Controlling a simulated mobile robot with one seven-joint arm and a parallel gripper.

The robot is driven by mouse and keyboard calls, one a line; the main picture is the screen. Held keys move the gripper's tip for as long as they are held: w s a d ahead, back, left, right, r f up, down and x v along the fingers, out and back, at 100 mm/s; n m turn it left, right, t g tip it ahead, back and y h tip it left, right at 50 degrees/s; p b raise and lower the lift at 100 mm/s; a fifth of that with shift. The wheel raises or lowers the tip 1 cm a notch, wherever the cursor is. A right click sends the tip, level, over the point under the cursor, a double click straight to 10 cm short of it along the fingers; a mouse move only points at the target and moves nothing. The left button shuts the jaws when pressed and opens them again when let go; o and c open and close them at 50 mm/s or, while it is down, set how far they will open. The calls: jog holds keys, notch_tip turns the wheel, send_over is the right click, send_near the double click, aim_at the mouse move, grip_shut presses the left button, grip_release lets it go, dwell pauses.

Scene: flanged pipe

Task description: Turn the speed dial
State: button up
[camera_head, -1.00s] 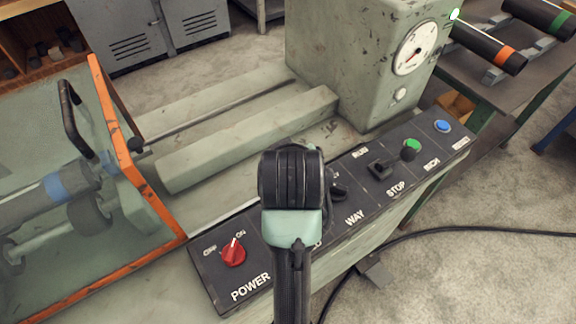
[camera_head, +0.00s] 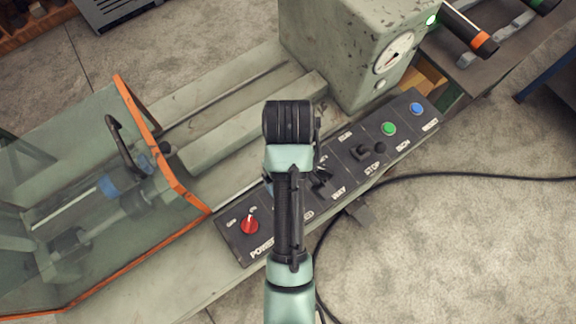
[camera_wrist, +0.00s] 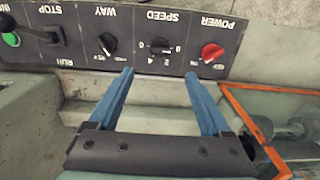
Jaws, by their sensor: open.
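The speed dial (camera_wrist: 160,46) is a black knob on the dark control panel (camera_wrist: 262,66), under the SPEED label in the wrist view. My gripper (camera_wrist: 159,73) has two blue fingers held apart with nothing between them. Its tips lie just below the dial in that picture, one to each side; I cannot tell their height above the panel. In the head view, my arm covers the speed dial and most of its label, and the fingers are hidden.
The red power knob (camera_head: 250,225) is left of the dial in the head view. The way knob (camera_head: 322,187), stop lever (camera_head: 362,152), green button (camera_head: 389,128) and blue button (camera_head: 416,109) are to its right. An orange-framed clear guard (camera_head: 150,140) stands at left.

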notch_tip(320, 180, down, 12)
jog(key=shift+f, duration=0.15)
dwell(0.3)
grip_shut()
